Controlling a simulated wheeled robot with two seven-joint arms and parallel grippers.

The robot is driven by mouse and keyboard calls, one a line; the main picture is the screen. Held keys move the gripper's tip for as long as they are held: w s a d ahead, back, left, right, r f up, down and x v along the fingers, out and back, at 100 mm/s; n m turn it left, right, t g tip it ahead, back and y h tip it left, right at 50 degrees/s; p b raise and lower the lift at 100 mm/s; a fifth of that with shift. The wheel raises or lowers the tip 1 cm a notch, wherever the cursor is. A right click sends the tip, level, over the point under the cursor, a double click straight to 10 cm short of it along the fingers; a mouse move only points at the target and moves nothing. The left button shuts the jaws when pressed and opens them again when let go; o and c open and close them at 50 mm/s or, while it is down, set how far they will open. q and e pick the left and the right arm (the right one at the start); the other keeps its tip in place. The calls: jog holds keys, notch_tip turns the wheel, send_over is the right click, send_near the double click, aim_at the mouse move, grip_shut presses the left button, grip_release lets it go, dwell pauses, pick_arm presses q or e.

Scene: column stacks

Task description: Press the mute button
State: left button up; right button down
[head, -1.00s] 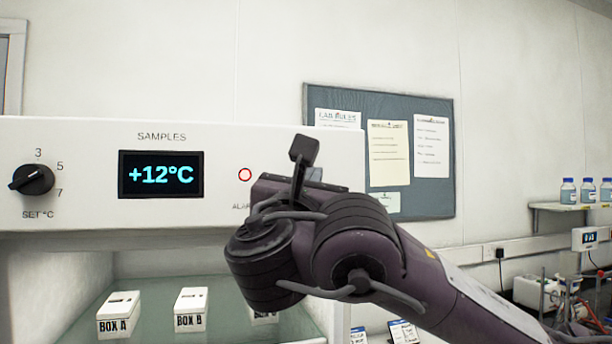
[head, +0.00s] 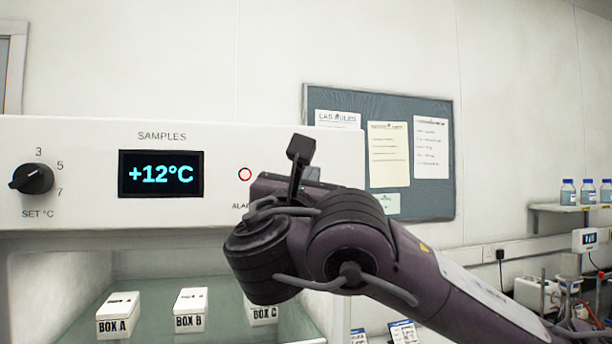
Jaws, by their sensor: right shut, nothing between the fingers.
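The white sample cabinet panel (head: 90,145) fills the left side. It carries a dark display (head: 161,174) reading +12°C and a small red-ringed round lamp (head: 245,174), with a partly covered label starting "ALA" below it. I see no mute button; the panel to the right of the lamp is partly hidden behind my right gripper (head: 290,184). That gripper is seen from behind, in front of the panel's right part, just right of the lamp. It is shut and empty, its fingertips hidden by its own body. I cannot tell whether it touches the panel. My left gripper is not in view.
A black SET °C knob (head: 32,179) is at the panel's left. Below, boxes A (head: 118,315), B (head: 190,310) and C (head: 262,312) stand in the open compartment. A notice board (head: 408,204) hangs behind. Bottles stand on a shelf (head: 570,207) at the right.

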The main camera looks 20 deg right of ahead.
jog(key=shift+w, duration=0.3)
dwell(0.6)
jog(key=shift+s+b, duration=0.7)
jog(key=shift+b, duration=0.05)
jog(key=shift+f, duration=0.1)
